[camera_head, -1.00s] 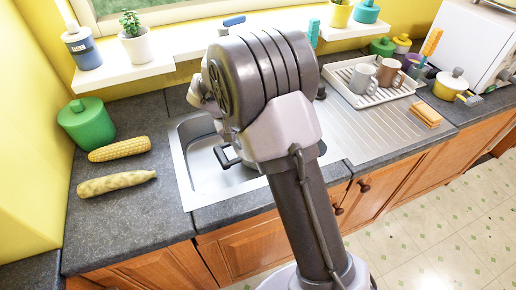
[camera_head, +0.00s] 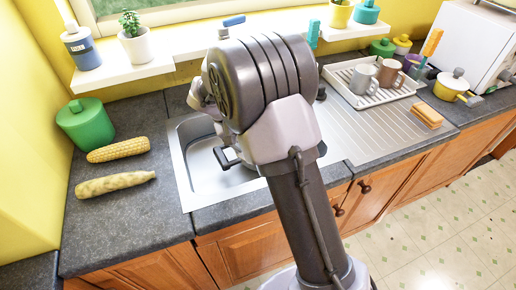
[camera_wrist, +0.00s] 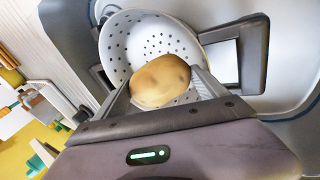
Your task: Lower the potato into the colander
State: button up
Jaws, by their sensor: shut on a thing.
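The potato (camera_wrist: 160,80) is brown and rounded, and it shows in the wrist view between the two fingers. My gripper (camera_wrist: 163,88) is shut on it. The colander (camera_wrist: 120,40) is white with round holes and lies behind the potato in the wrist view, inside the sink. The potato overlaps the colander's bowl in this view; I cannot tell whether it touches the bottom. Part of the sink (camera_head: 205,185) shows left of my arm.
Two corn-like cobs, one yellow (camera_head: 118,150) and one pale (camera_head: 115,184), lie on the left counter by a green canister (camera_head: 86,125). The drainboard (camera_head: 365,130) is mostly clear.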

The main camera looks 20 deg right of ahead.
jog(key=o, duration=1.4)
jog(key=p+v, duration=0.7)
jog(key=v, duration=1)
jog(key=s+r+m+t+y, duration=0.1)
jog(key=s+r+y, duration=0.3)
jog(key=s, duration=0.5)
jog(key=s+r+m+t+y, duration=0.1)
jog(key=s+r, duration=0.5)
jog(key=s, duration=0.3)
jog(key=s+a+m+t+y+b, duration=0.1)
jog(key=s+a+m+t+y, duration=0.1)
jog(key=s, duration=0.7)
jog(key=shift+s+a+f+y, duration=0.2)
jog(key=shift+f+y, duration=0.1)
jog(key=shift+f, duration=0.2)
